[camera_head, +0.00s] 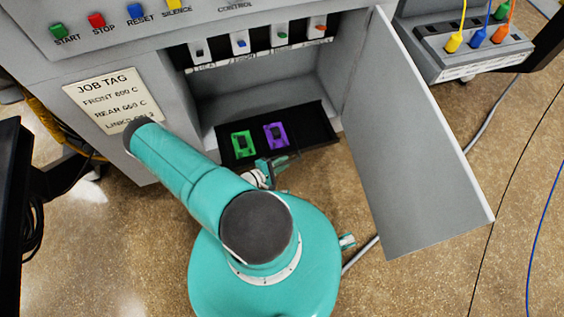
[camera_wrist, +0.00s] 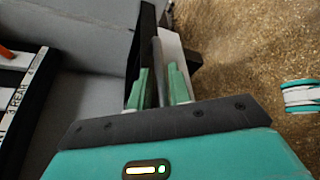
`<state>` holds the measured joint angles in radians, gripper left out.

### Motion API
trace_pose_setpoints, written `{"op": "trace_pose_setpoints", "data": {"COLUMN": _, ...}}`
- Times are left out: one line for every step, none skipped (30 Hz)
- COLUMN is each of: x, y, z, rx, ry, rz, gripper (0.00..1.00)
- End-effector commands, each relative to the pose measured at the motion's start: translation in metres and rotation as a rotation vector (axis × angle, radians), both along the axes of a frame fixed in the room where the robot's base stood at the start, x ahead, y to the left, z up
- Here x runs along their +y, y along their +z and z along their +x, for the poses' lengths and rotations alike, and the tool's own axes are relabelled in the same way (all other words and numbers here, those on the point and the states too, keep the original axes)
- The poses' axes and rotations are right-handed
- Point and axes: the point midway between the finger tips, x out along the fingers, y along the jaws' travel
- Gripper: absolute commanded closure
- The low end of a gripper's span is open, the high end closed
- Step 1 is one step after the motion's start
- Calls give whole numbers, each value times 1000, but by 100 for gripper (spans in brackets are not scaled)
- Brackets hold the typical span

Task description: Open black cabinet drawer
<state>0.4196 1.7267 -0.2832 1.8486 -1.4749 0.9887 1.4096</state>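The black drawer (camera_head: 314,124) is a shallow tray at the bottom of the grey cabinet opening. A green item (camera_head: 243,144) and a purple item (camera_head: 276,135) lie in it. My gripper (camera_head: 272,166) is at the drawer's front edge, partly hidden by my arm. In the wrist view, its two green fingers (camera_wrist: 160,88) stand close on either side of a narrow dark grey bar. A black panel edge (camera_wrist: 143,40) rises beside them. I cannot tell whether the fingers press on the bar.
The cabinet door (camera_head: 412,140) stands open to the right. Several switches (camera_head: 240,42) line the back of the opening. A job tag (camera_head: 112,98) is on the front at left. A grey box with coloured plugs (camera_head: 475,48) stands at upper right.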

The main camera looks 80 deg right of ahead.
Motion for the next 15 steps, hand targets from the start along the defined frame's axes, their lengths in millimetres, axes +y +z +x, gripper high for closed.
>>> {"op": "trace_pose_setpoints", "data": {"x": 1, "y": 0, "z": 1, "rx": 0, "ry": 0, "rz": 0, "gripper": 80}}
{"op": "trace_pose_setpoints", "data": {"x": 2, "y": 1, "z": 2, "rx": 0, "ry": 0, "rz": 0, "gripper": 80}}
{"op": "trace_pose_setpoints", "data": {"x": 4, "y": 1, "z": 4, "rx": 0, "ry": 1, "rz": 0, "gripper": 80}}
{"op": "trace_pose_setpoints", "data": {"x": 6, "y": 2, "z": 6, "rx": 0, "ry": 1, "rz": 0, "gripper": 80}}
{"op": "trace_pose_setpoints", "data": {"x": 9, "y": 2, "z": 8, "rx": -1, "ry": 2, "rz": 1, "gripper": 80}}
{"op": "trace_pose_setpoints", "data": {"x": 13, "y": 4, "z": 13, "rx": -2, "ry": 3, "rz": 1, "gripper": 80}}
{"op": "trace_pose_setpoints", "data": {"x": 17, "y": 5, "z": 16, "rx": -2, "ry": 2, "rz": 2, "gripper": 80}}
{"op": "trace_pose_setpoints", "data": {"x": 22, "y": 6, "z": 19, "rx": -2, "ry": 3, "rz": 2, "gripper": 80}}
{"op": "trace_pose_setpoints", "data": {"x": 28, "y": 8, "z": 24, "rx": -2, "ry": 3, "rz": 1, "gripper": 80}}
{"op": "trace_pose_setpoints", "data": {"x": 32, "y": 9, "z": 28, "rx": -3, "ry": 3, "rz": 1, "gripper": 80}}
{"op": "trace_pose_setpoints", "data": {"x": 37, "y": 11, "z": 33, "rx": -3, "ry": 5, "rz": 0, "gripper": 80}}
{"op": "trace_pose_setpoints", "data": {"x": 45, "y": 13, "z": 39, "rx": -2, "ry": 4, "rz": 1, "gripper": 80}}
{"op": "trace_pose_setpoints", "data": {"x": 49, "y": 14, "z": 43, "rx": -2, "ry": 5, "rz": 1, "gripper": 80}}
{"op": "trace_pose_setpoints", "data": {"x": 54, "y": 16, "z": 47, "rx": -2, "ry": 4, "rz": 0, "gripper": 80}}
{"op": "trace_pose_setpoints", "data": {"x": 61, "y": 18, "z": 53, "rx": -3, "ry": 4, "rz": 0, "gripper": 80}}
